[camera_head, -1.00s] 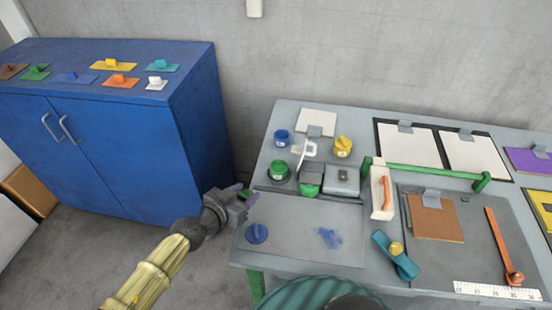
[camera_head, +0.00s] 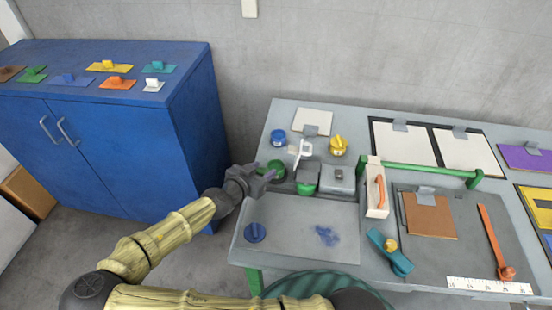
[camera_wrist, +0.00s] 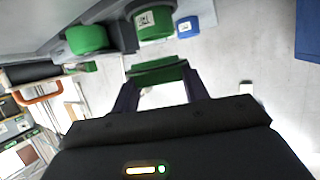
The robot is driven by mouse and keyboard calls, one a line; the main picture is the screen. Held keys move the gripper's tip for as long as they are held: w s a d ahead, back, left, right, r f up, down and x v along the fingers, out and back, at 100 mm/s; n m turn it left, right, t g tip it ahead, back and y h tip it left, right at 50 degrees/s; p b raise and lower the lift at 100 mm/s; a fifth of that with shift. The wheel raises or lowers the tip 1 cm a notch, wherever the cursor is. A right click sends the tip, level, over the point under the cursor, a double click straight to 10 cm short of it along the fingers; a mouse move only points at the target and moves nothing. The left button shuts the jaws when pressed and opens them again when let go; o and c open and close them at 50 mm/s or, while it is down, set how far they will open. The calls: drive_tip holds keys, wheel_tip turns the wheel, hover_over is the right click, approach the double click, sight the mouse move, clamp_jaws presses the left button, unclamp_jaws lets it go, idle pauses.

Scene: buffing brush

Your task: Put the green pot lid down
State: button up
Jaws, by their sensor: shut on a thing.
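My gripper (camera_head: 264,172) is over the left edge of the workbench, just left of the green pot (camera_head: 277,169). In the wrist view, my gripper (camera_wrist: 160,90) is shut on the green pot lid (camera_wrist: 158,71), which spans between the two fingers. The lid is clear of the bench there. The green pot with its white label (camera_wrist: 155,20) shows beyond the lid, apart from it. In the head view the lid is mostly hidden by the fingers, and I cannot make out its outline.
A blue pot (camera_head: 278,138) and a yellow-lidded pot (camera_head: 338,146) stand behind. A second green-based container (camera_head: 306,188) and a grey box (camera_head: 339,180) are to the right. A blue lid (camera_head: 255,233) lies on the grey mat (camera_head: 290,240), which has free room. A blue cabinet (camera_head: 190,130) stands left.

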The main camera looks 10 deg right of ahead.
sight(276, 162)
drive_tip(key=w+d+p, duration=0.1)
drive_tip(key=w+d, duration=0.3)
drive_tip(key=shift+w+d+r, duration=0.1)
drive_tip(key=shift+w+d, duration=0.2)
drive_tip(key=shift+w, duration=0.05)
drive_tip(key=shift+w+d, duration=0.3)
drive_tip(key=shift+w, duration=0.05)
drive_tip(key=shift+w+d+p, duration=0.15)
drive_tip(key=shift+d+p, duration=0.1)
drive_tip(key=shift+p, duration=0.05)
drive_tip(key=shift+w+d+f, duration=0.1)
drive_tip(key=shift+w+f, duration=0.05)
drive_tip(key=shift+f, duration=0.15)
wheel_tip(276, 162, down, 3)
drive_tip(key=shift+r+p, duration=0.1)
drive_tip(key=shift+p, duration=0.55)
drive_tip(key=shift+f+b, duration=0.3)
drive_tip(key=shift+f, duration=0.05)
